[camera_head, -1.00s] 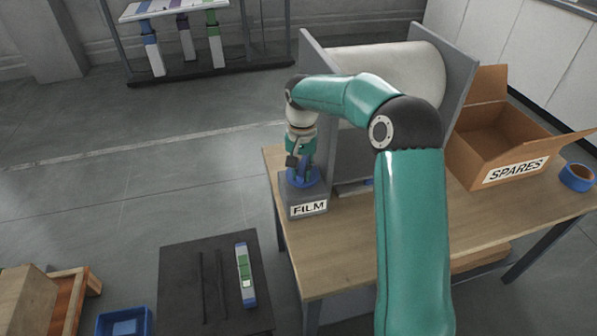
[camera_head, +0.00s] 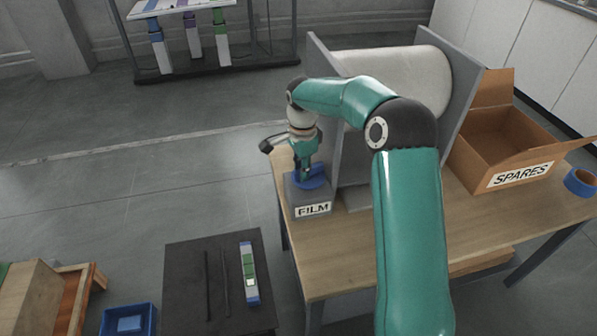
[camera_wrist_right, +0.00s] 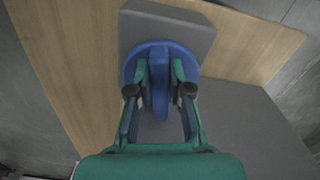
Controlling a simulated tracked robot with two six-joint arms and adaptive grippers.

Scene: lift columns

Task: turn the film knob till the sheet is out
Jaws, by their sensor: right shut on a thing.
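The blue film knob (camera_head: 316,178) sits on a grey block with a FILM label (camera_head: 313,209) at the table's left corner. My right gripper (camera_head: 304,174) points down at it from above. In the right wrist view, the fingers (camera_wrist_right: 160,92) are shut on the raised bar of the blue knob (camera_wrist_right: 159,62). A large white roll (camera_head: 397,80) lies between two grey side plates behind my arm. I cannot make out a separate loose sheet; my right arm hides part of the stand's front. My left gripper is not in view.
An open SPARES box (camera_head: 500,140) and a blue tape roll (camera_head: 580,182) are on the table's right (camera_head: 340,262). A dark stand (camera_head: 188,285) with a green-and-white stick (camera_head: 249,272) is in front left, near a blue bin (camera_head: 128,322).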

